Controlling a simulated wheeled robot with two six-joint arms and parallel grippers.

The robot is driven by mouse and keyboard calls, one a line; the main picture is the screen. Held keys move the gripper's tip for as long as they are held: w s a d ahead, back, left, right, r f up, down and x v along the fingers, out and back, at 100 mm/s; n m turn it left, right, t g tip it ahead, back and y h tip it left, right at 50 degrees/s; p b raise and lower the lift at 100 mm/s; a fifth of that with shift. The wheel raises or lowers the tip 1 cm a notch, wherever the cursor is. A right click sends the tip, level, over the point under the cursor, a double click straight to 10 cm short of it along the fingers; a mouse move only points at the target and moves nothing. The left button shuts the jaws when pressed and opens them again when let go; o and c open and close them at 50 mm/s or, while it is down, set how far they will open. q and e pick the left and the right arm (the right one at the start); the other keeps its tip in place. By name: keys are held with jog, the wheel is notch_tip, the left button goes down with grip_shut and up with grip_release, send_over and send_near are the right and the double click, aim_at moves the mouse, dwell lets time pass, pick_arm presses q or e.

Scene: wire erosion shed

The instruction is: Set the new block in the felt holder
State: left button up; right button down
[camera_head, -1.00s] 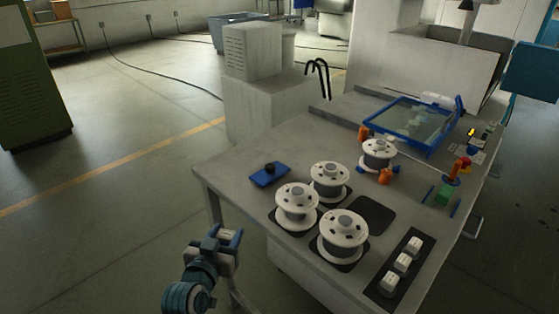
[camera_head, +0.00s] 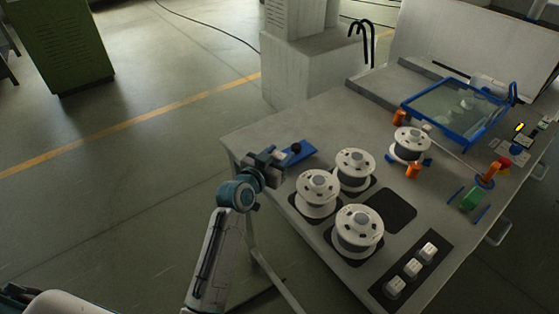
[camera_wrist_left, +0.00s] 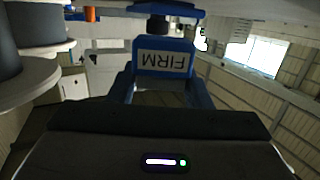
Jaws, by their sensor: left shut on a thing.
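My left gripper (camera_head: 274,159) reaches the near left edge of the grey table. The stand also shows in the wrist view (camera_wrist_left: 166,9), behind the block. Whether block and stand touch cannot be told. Several white blocks (camera_head: 412,268) sit on a black strip (camera_head: 443,242). My right gripper is out of view.
Three white wire spools (camera_head: 318,190) stand close right of the gripper on dark pads, beside an empty pad (camera_head: 390,210). Another spool (camera_head: 410,143) stands between orange posts. A blue-framed glass tray (camera_head: 455,110) lies at the back. The table strip behind the stand is clear.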

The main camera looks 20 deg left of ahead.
pick_arm(q)
notch_tip(320, 180, down, 3)
jog(key=shift+f, duration=0.1)
jog(key=shift+f, duration=0.15)
jog(key=o, duration=1)
